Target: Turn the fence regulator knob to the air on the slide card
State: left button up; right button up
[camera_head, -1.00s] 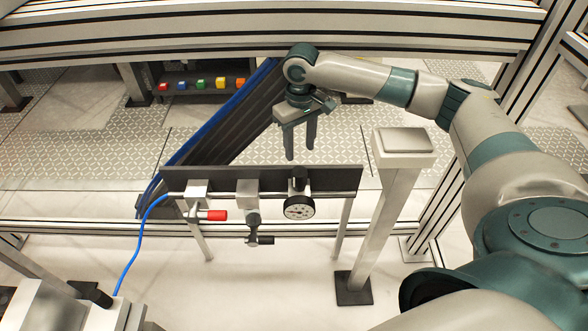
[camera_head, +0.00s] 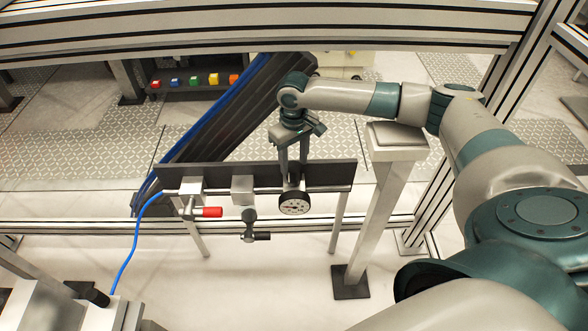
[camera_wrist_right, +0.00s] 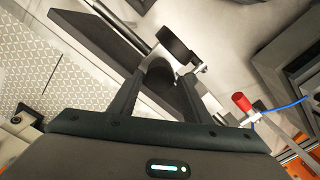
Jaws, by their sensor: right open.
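The black regulator knob (camera_head: 293,182) sits above a round white-faced gauge (camera_head: 294,204) on the fence rail and is mostly hidden by my fingers in the head view. My right gripper (camera_head: 293,172) points down at it, with its fingers apart on either side. In the right wrist view the knob (camera_wrist_right: 160,73) shows between the open fingertips (camera_wrist_right: 159,84); I cannot tell whether they touch it. The gauge (camera_wrist_right: 176,44) is seen edge-on beyond. The dial reading is too small to tell. I cannot make out a slide card. My left gripper is not in view.
A grey post (camera_head: 385,205) stands close on the right, near my right arm.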

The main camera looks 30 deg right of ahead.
aim_at(294, 166)
jog(key=shift+f, duration=2)
jog(key=c, duration=0.8)
jog(key=shift+o, duration=0.2)
